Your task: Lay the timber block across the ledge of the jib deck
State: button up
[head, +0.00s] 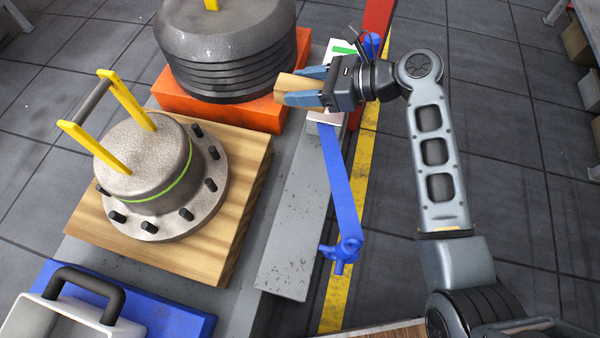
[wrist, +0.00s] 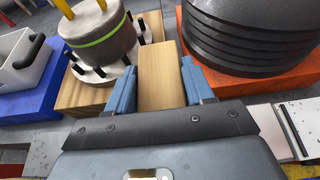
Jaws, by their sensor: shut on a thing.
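The timber block (head: 291,82) is a pale wooden bar between the blue fingers of my gripper (head: 299,86), which is shut on it. In the head view the block is held at the top centre, above the grey deck, with its end pointing left toward the stacked dark discs. In the wrist view the block (wrist: 160,75) runs forward from between the two fingers. A long grey ledge plate (head: 290,235) extends along the right side of the deck, apart from the block. Whether the block touches anything below is hidden.
Dark stacked discs (head: 225,45) sit on an orange base (head: 262,114) close left of my gripper. A flanged cylinder (head: 150,165) with a yellow handle stands on a wooden board (head: 240,200). A blue lever (head: 343,190) hangs beside the ledge. A white bin (head: 40,318) is at lower left.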

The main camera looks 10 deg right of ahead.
jog(key=b, duration=0.1)
send_over(312, 175)
notch_tip(312, 175, down, 7)
jog(key=shift+r, duration=0.1)
jog(key=shift+f+b, duration=0.75)
jog(key=shift+f, duration=1.25)
jog(key=o, duration=1.1)
jog(key=shift+f, duration=0.15)
jog(key=shift+d+r, duration=0.1)
jog(key=shift+r, duration=0.15)
jog(key=p+v, duration=0.2)
jog(key=v, duration=0.9)
jog(key=shift+d+r, duration=0.2)
jog(key=shift+d, duration=0.1)
jog(key=shift+s, duration=0.1)
